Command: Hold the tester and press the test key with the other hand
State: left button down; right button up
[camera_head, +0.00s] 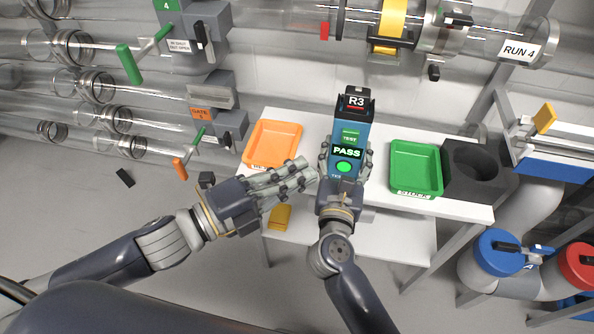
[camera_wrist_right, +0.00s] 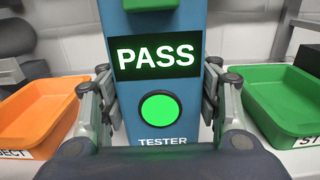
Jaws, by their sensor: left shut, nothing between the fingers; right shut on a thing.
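The tester (camera_head: 361,137) is a blue upright box with a lit PASS screen (camera_head: 347,152) and a round, bright green key (camera_head: 344,167) under it. A black piece labelled R3 (camera_head: 356,101) sits at its top. My right gripper (camera_head: 345,175) is shut on the tester, fingers on both sides, and holds it over the white table. The right wrist view shows PASS (camera_wrist_right: 155,57) and the lit key (camera_wrist_right: 160,109) close up. My left gripper (camera_head: 312,176) is shut and empty, its fingertips just left of the tester. Whether they touch it is unclear.
An orange tray (camera_head: 272,145) stands left of the tester and a green tray (camera_head: 415,167) stands right of it, both on the white table (camera_head: 465,208). A dark block with a round hole (camera_head: 475,165) is beside the green tray. Clear tubes run behind and left.

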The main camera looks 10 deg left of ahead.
jog(key=shift+r, duration=0.1)
jog(key=o, duration=1.3)
jog(key=shift+c, duration=0.2)
